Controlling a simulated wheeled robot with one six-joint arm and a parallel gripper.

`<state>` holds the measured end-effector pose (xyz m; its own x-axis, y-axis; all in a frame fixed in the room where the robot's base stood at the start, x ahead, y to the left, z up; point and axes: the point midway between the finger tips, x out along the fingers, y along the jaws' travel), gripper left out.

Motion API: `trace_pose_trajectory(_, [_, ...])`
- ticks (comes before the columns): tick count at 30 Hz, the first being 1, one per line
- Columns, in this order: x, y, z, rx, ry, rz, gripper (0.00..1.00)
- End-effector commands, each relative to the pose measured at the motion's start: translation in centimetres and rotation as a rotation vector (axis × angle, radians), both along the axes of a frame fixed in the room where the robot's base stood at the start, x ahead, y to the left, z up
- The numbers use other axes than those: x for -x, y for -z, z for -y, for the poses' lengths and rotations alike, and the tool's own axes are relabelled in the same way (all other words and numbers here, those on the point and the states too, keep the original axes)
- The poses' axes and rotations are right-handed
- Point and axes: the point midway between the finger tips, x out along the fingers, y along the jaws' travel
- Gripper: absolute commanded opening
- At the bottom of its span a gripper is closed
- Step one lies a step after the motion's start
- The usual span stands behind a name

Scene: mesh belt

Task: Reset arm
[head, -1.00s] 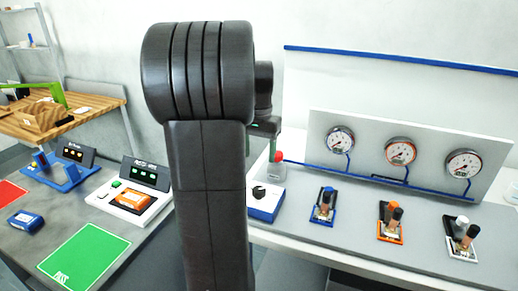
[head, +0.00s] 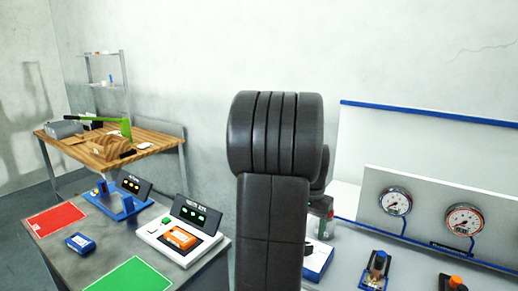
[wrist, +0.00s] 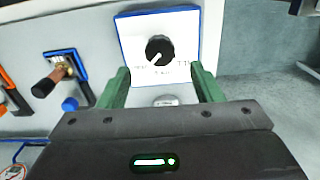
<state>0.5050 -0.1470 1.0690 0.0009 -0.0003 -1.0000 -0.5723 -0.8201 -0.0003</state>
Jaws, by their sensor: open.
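My gripper (wrist: 163,88) shows in the wrist view with its two green fingers apart and nothing between them. Beyond the fingertips is a white box with a blue edge and a black rotary knob (wrist: 160,50). Whether the fingers touch the box I cannot tell. In the head view my arm stands upright in the middle and hides most of the gripper and much of the knob box (head: 317,262).
Left is a grey bench with a red mat (head: 55,219), a green mat (head: 130,277), a blue device (head: 80,243) and a white tester (head: 178,238) holding an orange device (head: 180,238). Right, gauges (head: 396,201) stand above levers (head: 377,268). A wooden table (head: 150,138) is behind.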

Motion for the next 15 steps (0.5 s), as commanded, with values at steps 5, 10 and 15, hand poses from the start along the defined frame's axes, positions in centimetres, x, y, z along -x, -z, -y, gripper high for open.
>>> trace_pose_trajectory(5, [0.1,3.4,0.0,-0.001,0.0,-0.004,0.59])
trace_pose_trajectory(10, [0.1,5.5,0.0,-0.001,0.0,-0.003,0.59])
trace_pose_trajectory(15, [0.0,6.3,0.0,-0.001,0.0,-0.001,0.59])
